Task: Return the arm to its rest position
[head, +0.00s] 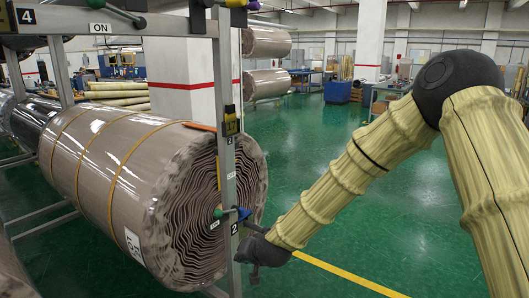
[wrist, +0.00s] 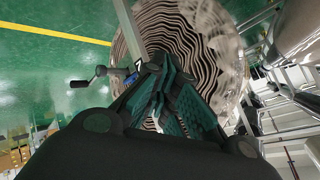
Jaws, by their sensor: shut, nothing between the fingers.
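My arm (head: 390,135) reaches from the right edge of the head view down toward the middle. My gripper (head: 258,252) is a small dark shape at its lower end, beside the upright rack post (head: 227,130) and just below a latch lever (head: 240,215). In the wrist view my gripper's fingers (wrist: 168,66) are together and empty. They point toward the layered end of a large wrapped roll (wrist: 200,35); I cannot tell whether they touch the post or lever. The same roll (head: 115,165) lies on the rack at left, bound with orange straps.
In the wrist view, a lever with a black handle (wrist: 80,84) sticks out left of the fingers. More rolls (head: 266,84) sit on a rack behind. A white pillar (head: 369,40) and blue bin (head: 337,91) stand farther back. The green floor (head: 320,165) is open at centre.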

